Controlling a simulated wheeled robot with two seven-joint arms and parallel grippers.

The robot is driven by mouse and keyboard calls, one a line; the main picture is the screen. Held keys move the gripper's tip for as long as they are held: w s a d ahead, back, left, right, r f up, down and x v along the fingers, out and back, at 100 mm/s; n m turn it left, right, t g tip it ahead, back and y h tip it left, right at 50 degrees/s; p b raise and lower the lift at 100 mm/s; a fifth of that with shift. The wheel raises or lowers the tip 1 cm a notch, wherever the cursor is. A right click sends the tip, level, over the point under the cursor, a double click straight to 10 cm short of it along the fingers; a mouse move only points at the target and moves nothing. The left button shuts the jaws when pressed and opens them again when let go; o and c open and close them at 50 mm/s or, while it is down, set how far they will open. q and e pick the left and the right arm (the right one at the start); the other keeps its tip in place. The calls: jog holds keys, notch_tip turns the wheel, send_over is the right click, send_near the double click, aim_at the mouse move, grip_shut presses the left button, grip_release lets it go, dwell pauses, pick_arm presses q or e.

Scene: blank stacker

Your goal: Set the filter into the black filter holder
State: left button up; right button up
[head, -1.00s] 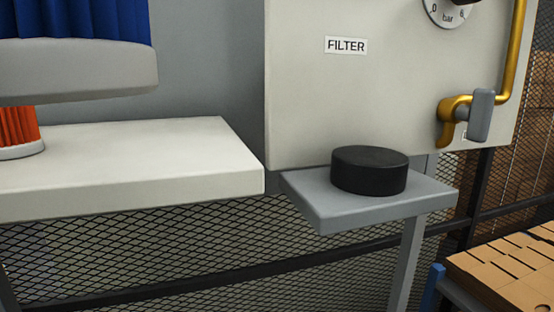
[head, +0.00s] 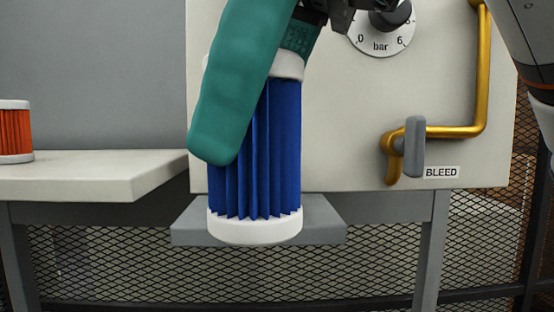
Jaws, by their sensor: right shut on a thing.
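The blue pleated filter (head: 270,150) with white end caps hangs upright in front of the grey shelf (head: 325,218). My right gripper (head: 235,120) is shut on it from above. One teal finger lies across its upper left side, and the other finger cannot be made out. The black filter holder does not show now; the filter and gripper cover the middle of the shelf, where it stood in the earlier view. I cannot tell how high the filter's lower cap is above the holder. My left gripper is not in view.
An orange filter (head: 15,132) stands on the pale bench (head: 85,178) at left. The panel (head: 340,130) behind carries a pressure gauge (head: 365,42), a brass pipe (head: 482,80) and a grey bleed handle (head: 414,146). Wire mesh (head: 350,270) is below.

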jog(key=w+f+p, duration=0.1)
jog(key=w+p, duration=0.1)
jog(key=w, duration=0.3)
jog(key=w+f+p, duration=0.1)
jog(key=w+p, duration=0.2)
jog(key=w, duration=0.2)
jog(key=w+f+p, duration=0.1)
jog(key=w+p, duration=0.1)
jog(key=w, duration=0.3)
jog(key=shift+s+d+f, duration=0.1)
jog(key=shift+d+f, duration=0.05)
jog(key=shift+f, duration=0.1)
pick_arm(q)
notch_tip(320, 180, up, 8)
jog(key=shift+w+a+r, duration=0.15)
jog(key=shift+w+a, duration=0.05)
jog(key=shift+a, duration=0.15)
pick_arm(e)
jog(key=shift+a+f, duration=0.2)
jog(key=o, duration=1.1)
jog(key=shift+d, duration=0.1)
jog(key=shift+c, duration=0.2)
